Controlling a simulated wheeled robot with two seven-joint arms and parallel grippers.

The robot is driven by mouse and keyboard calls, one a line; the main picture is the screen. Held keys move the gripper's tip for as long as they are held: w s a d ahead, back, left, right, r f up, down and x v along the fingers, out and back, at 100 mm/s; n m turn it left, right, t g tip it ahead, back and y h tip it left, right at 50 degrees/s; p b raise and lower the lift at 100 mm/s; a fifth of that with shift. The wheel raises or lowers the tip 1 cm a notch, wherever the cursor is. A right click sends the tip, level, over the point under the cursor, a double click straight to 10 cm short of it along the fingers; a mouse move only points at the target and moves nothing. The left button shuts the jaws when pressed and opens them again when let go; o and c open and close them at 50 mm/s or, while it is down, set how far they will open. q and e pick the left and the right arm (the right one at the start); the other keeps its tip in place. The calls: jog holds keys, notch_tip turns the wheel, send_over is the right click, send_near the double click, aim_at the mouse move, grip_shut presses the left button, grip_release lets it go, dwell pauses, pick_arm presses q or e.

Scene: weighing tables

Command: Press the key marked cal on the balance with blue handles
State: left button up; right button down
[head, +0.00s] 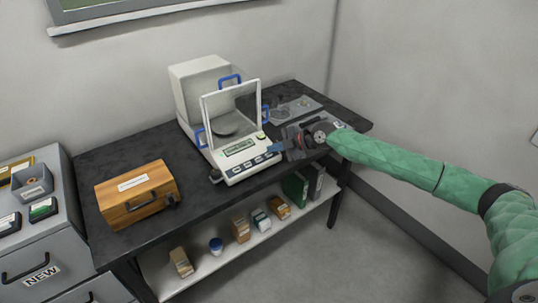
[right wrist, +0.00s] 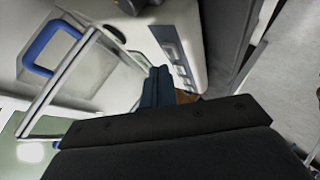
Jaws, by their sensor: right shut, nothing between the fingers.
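The balance with blue handles (head: 187,90) stands on the dark table, with a glass draft shield and a round pan (head: 227,127) inside. Its front panel has a green display (head: 239,148) and a row of dark keys (head: 250,164); their labels are too small to read. My right gripper (head: 273,149) is shut and empty, its blue fingertips by the right end of the panel. In the right wrist view the fingertips (right wrist: 157,88) are beside the key row (right wrist: 173,50); I cannot tell if they touch. A blue handle (right wrist: 45,45) shows at left. My left gripper is not in view.
A wooden box (head: 138,196) with a handle sits left on the table. A grey tray (head: 301,105) with small items lies behind my right gripper. A shelf (head: 215,268) below holds small boxes and binders. A grey cabinet (head: 45,240) stands at far left.

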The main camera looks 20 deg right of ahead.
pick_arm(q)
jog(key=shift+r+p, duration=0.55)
pick_arm(e)
jog(key=r, duration=0.1)
jog(key=s+r, duration=0.1)
jog(key=r, duration=0.2)
jog(key=shift+s+d+r, duration=0.15)
jog(key=shift+d+r, duration=0.1)
jog(key=shift+r, duration=0.1)
